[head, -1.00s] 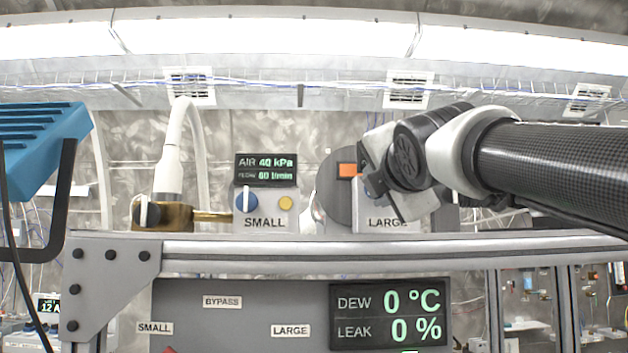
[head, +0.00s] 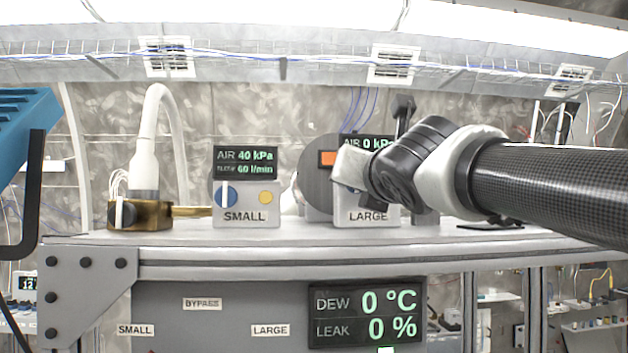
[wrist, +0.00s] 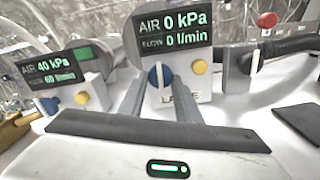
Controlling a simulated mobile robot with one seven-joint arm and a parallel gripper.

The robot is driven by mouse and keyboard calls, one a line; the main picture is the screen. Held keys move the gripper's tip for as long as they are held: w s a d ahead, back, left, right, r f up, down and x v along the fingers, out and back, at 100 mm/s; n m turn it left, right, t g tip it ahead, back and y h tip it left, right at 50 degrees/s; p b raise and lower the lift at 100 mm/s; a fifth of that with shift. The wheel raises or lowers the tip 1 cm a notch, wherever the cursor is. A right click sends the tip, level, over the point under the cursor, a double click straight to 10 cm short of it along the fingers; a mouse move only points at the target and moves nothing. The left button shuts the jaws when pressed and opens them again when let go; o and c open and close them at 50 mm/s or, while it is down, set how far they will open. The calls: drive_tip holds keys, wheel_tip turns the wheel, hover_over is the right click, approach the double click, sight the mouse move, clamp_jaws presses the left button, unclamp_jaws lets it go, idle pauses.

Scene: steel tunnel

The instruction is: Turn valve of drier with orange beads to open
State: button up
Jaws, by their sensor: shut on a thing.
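The large drier's valve box (head: 367,217), labelled LARGE, stands on the shelf. An orange window (head: 328,158) shows on the round grey drier body (head: 316,185) behind it. In the wrist view its blue knob (wrist: 153,77) with a white bar lies between my fingers. My gripper (wrist: 160,92) is shut on this knob; in the head view my gripper (head: 350,185) hides it. The white bar looks roughly upright. The large display (wrist: 170,32) reads AIR 0 kPa and FLOW 0 l/min.
The small drier's valve box (head: 245,217) stands to the left, its blue knob's bar upright and its display (head: 245,162) at 40 kPa and 60 l/min. A brass fitting with a white hose (head: 143,170) is further left. A lower panel (head: 366,313) shows DEW and LEAK.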

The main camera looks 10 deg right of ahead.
drive_tip(key=shift+n, duration=0.4)
drive_tip(key=o, duration=1.1)
drive_tip(key=shift+c, duration=0.2)
drive_tip(key=s+b, duration=0.2)
drive_tip(key=s, duration=1.5)
drive_tip(key=shift+s, duration=0.25)
